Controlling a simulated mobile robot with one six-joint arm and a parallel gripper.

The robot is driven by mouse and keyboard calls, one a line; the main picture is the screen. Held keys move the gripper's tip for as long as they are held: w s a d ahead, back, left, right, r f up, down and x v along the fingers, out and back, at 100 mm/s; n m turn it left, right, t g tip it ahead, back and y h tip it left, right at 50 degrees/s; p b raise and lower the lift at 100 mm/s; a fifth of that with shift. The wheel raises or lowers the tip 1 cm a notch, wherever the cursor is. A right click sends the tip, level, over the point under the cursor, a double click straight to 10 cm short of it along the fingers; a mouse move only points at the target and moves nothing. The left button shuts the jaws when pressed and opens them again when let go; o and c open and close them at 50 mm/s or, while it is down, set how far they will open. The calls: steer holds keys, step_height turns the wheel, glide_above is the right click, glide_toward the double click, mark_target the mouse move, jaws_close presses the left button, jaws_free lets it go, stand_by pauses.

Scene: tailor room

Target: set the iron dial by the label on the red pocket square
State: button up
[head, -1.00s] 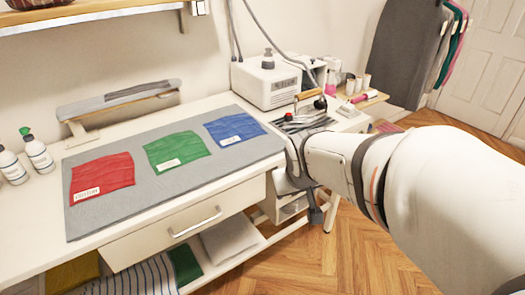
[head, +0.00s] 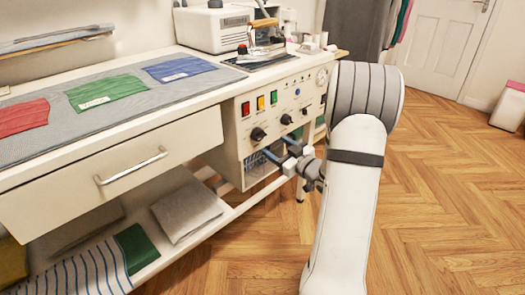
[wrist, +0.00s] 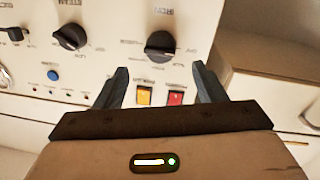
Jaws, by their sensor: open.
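The iron dial (head: 258,134) is a black knob on the cream front panel (head: 290,97). In the wrist view, upside down, the iron dial (wrist: 160,45) has small, unreadable markings around it. My gripper (head: 280,148) is open and empty in front of the panel, below the knobs. In the wrist view my gripper (wrist: 160,68) has its fingers either side of the dial's line, apart from it as far as I can tell. The red pocket square (head: 22,117) lies on the grey mat at the left edge, cut off; its label is out of view.
A second black knob, the steam dial (wrist: 70,37), sits beside the iron dial. Red (head: 245,108) and yellow (head: 260,102) switches are above the dials. The iron (head: 264,40) stands on the table top. A drawer (head: 120,165) is left; open floor is right.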

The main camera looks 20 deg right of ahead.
mark_target(262, 138)
steer(key=b+x, duration=0.1)
steer(key=x, duration=0.6)
steer(key=shift+w+a+b, duration=0.15)
steer(key=shift+w+b, duration=0.15)
steer(key=shift+b, duration=0.1)
steer(key=c, duration=0.9)
steer(key=shift+c, duration=0.2)
